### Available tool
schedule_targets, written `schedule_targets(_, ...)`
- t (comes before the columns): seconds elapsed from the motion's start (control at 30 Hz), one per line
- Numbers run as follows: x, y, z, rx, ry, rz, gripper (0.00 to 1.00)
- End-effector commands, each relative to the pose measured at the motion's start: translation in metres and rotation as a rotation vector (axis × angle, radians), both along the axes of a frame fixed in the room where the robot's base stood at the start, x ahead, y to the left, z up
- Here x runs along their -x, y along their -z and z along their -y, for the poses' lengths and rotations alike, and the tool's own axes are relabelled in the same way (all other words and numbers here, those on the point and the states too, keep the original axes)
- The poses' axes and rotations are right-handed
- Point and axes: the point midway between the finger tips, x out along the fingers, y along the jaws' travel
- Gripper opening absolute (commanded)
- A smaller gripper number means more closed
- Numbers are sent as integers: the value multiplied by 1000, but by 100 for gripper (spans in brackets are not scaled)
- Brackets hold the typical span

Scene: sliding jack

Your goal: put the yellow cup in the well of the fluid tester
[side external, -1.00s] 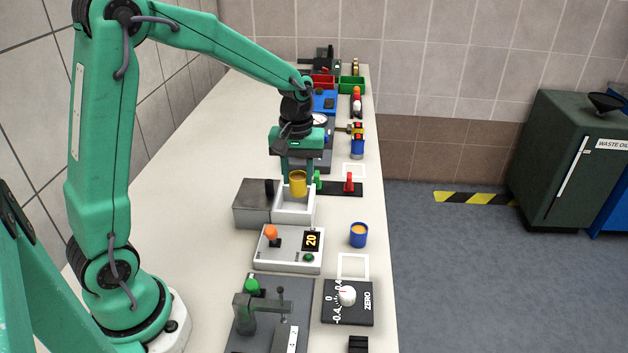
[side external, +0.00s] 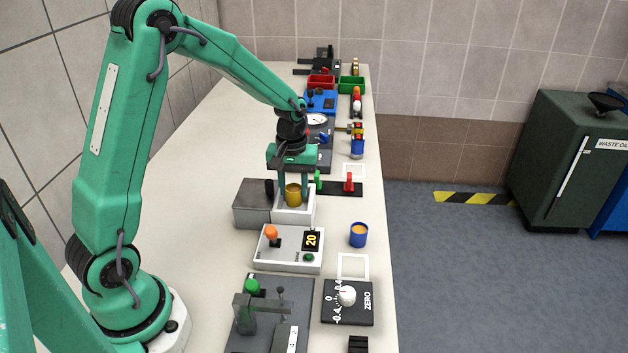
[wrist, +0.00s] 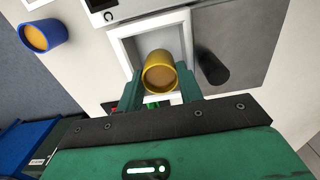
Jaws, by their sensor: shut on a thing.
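The yellow cup (side external: 293,196) is upright between the two fingers of my gripper (side external: 294,188), which is shut on it. In the wrist view the cup (wrist: 159,76) holds an amber fluid and sits between the fingers of my gripper (wrist: 160,88). The fluid tester (side external: 252,205) is a grey box with a black knob, joined to a white square well (side external: 309,215). In the wrist view the cup covers part of the well (wrist: 124,44). The cup is low at the well's opening; I cannot tell whether its base touches the floor.
A blue cup (side external: 359,235) with amber fluid stands to the right, near the table edge. A white panel (side external: 272,258) with an orange knob and a "20" display lies in front of the well. A red lever (side external: 349,182) and a green handle are close by on the right.

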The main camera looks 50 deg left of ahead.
Motion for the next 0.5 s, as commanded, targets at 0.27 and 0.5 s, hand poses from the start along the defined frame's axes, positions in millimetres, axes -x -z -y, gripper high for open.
schedule_targets(0.27,0,2,0,0,0,0,9)
schedule_targets(0.5,0,6,0,0,0,0,9)
